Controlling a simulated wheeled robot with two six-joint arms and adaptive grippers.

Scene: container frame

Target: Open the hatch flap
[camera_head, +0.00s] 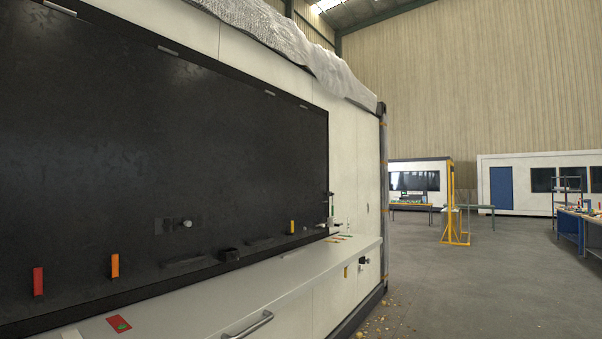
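A large black panel (150,130), which looks like the hatch flap, fills the left of the head view. It sits flat in the white container wall (350,170) and appears closed. Small light metal pieces line its top edge. A round metal knob (187,223) is low on the panel. A metal and dark fitting (331,222) is at its lower right corner; its details are too small to tell. Red (38,281), orange (115,265) and yellow (292,226) tabs are along the bottom. Neither gripper is in view.
Open concrete floor (440,275) lies right. A yellow frame (454,210) and blue workbenches (570,228) stand farther off.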

